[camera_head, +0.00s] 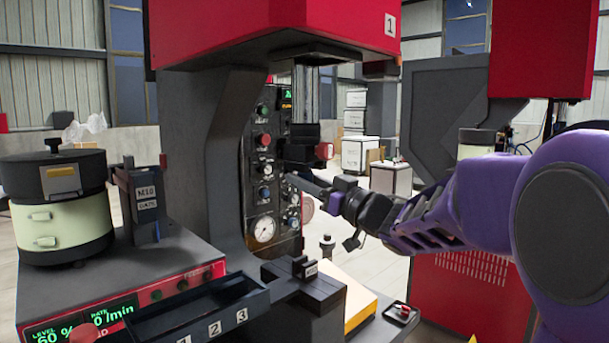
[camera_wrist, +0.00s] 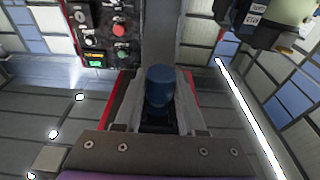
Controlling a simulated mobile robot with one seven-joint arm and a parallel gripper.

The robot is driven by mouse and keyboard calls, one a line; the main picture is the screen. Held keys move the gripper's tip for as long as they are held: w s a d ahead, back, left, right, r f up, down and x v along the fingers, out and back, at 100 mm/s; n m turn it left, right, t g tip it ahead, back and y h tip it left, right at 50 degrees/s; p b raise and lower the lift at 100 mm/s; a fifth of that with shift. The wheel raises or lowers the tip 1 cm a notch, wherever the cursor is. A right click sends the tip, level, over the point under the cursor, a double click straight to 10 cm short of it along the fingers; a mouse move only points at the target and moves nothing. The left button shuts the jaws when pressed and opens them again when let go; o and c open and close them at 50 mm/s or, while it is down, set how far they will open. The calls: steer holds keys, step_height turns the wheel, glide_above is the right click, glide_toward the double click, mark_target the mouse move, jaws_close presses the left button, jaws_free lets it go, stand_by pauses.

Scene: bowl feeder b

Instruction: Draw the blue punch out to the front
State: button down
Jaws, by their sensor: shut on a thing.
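The blue punch (camera_wrist: 159,86) is a short, dark blue cylinder. It shows in the middle of the wrist view, between the grey fingers of my gripper (camera_wrist: 158,105), which is shut on it. In the head view my gripper (camera_head: 318,186) reaches in from the right, in front of the press's control panel and below the dark tool head (camera_head: 300,147). I cannot clearly pick out the punch in the head view. Whether it still touches a holder is hidden.
The red press (camera_head: 270,30) has a thick grey column (camera_head: 205,140) left of my gripper. A panel of buttons and gauges (camera_head: 264,185) stands close behind. Below are a dark numbered tray (camera_head: 190,315) and a small post (camera_head: 327,245). A feeder bowl (camera_head: 55,215) stands left.

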mark_target(311, 174)
steer(key=r+v, duration=0.1)
steer(key=v, duration=0.6)
steer(key=shift+s+d+r, duration=0.2)
stand_by(1.3)
